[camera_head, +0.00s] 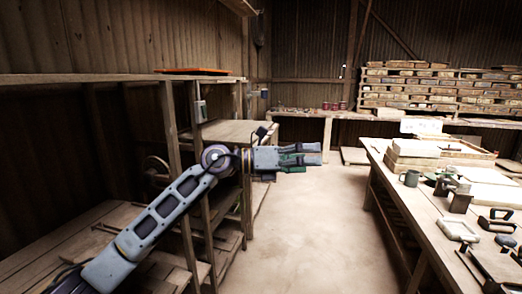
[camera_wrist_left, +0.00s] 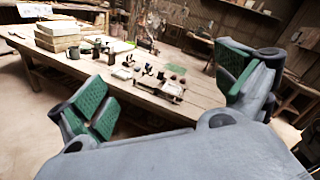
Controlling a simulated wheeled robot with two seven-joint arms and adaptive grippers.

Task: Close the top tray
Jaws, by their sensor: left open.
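A flat wooden board (camera_head: 222,131), which looks like the top tray, sits in the wooden rack on the left in the head view. It appears to stick out to the right of the rack's posts, and my arm hides part of the area below it. My left gripper (camera_head: 317,153) is open and empty, to the right of this board and a little lower in the picture, over the open floor. In the left wrist view the green-padded fingers of this gripper (camera_wrist_left: 165,90) are wide apart with nothing between them. My right gripper is in neither view.
More boards (camera_head: 222,205) lie lower in the rack. An orange flat object (camera_head: 193,71) lies on its top shelf. A long workbench (camera_head: 400,192) with tools, mugs and boxes stands on the right. Clear floor (camera_head: 320,220) lies between rack and bench.

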